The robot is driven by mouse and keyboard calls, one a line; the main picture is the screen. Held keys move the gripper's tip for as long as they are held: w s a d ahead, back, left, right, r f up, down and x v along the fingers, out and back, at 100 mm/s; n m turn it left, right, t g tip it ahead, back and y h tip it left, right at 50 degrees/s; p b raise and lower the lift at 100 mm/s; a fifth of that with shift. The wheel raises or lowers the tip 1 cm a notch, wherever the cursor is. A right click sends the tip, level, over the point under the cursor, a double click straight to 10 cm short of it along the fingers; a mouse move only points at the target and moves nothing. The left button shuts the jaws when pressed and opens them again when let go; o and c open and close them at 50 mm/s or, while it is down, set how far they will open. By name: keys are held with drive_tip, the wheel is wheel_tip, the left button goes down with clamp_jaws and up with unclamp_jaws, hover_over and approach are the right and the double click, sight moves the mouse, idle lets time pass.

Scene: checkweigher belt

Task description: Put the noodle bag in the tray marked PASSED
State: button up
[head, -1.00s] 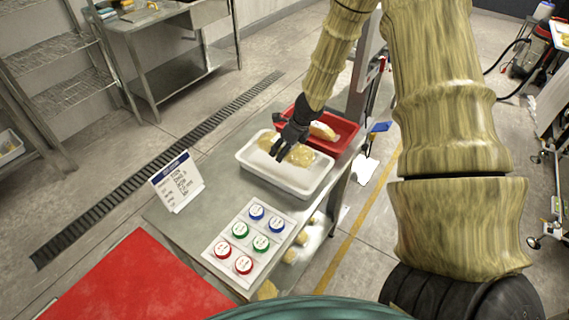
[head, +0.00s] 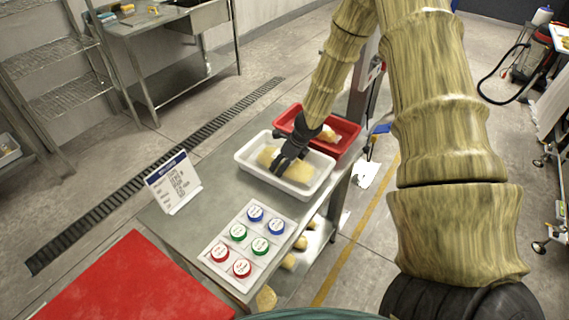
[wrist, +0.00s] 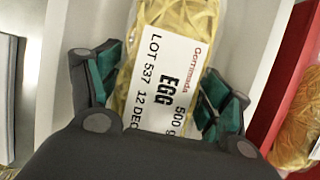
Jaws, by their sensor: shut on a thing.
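The noodle bag (head: 299,171) is yellow, and in the wrist view its white label (wrist: 165,82) reads EGG, LOT 537. My gripper (head: 280,168) is shut on it, with green-padded fingers (wrist: 158,92) on both sides of the bag. The bag is within the walls of the white tray (head: 318,186), low down. I cannot tell whether it touches the tray floor. A red tray (head: 350,131) stands directly behind the white one and holds another yellow bag (head: 327,134). No PASSED marking is legible on either tray.
A white holder (head: 232,262) with blue, green and red round pieces stands in front of the trays. A printed sign (head: 174,183) stands at the table's left. A red surface (head: 130,280) lies at the lower left. Bare steel tabletop (head: 215,178) is left of the white tray.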

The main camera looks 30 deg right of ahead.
drive_tip(key=o, duration=1.5)
drive_tip(key=shift+f, duration=0.1)
drive_tip(key=shift+o, duration=0.2)
drive_tip(key=p+v, duration=0.3)
drive_tip(key=v, duration=0.7)
drive_tip(key=shift+r, duration=0.35)
drive_tip(key=shift+v, duration=0.8)
drive_tip(key=shift+s, duration=0.1)
